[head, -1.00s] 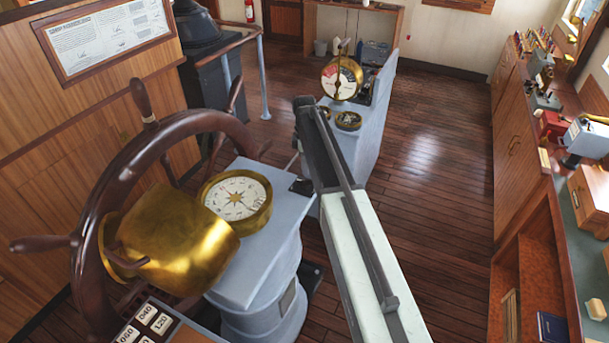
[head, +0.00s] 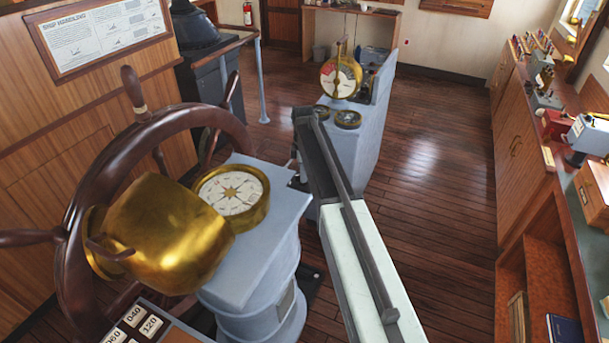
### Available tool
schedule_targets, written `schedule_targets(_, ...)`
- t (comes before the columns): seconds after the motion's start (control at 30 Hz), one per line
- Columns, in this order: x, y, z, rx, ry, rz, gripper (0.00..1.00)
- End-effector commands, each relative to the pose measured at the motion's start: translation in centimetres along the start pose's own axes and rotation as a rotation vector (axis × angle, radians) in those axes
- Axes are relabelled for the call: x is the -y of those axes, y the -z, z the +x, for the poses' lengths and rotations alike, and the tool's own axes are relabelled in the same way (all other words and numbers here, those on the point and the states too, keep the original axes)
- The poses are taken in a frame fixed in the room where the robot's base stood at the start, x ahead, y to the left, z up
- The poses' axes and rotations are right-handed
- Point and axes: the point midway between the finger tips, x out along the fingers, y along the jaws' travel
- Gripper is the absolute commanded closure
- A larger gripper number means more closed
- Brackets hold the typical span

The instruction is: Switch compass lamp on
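The brass-rimmed compass (head: 232,194) with a white card sits on top of the grey pedestal (head: 258,262), left of the middle. A brass hood (head: 168,236) stands beside it on the near side, close to the wheel. A small dark fitting (head: 299,183) lies at the pedestal top's right corner, mostly covered by my arm; I cannot tell whether it is a switch or how it is set. My arm reaches up from the bottom past the pedestal's right side. My gripper is not visible. No lit lamp can be made out.
A wooden steering wheel (head: 78,230) stands at the left, around the hood's side. A grey console with a brass telegraph dial (head: 340,77) stands beyond my arm. Wooden cabinets (head: 520,140) line the right wall. The dark plank floor (head: 435,190) between is clear.

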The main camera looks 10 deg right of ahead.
Motion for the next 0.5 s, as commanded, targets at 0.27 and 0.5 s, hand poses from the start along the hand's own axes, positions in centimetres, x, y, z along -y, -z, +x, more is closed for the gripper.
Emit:
schedule_targets(0.27, 0.17, 0.12, 0.02, 0.004, 0.004, 0.034, 1.00)
schedule_targets(0.5, 0.23, 0.23, 0.03, 0.004, 0.005, 0.167, 1.00)
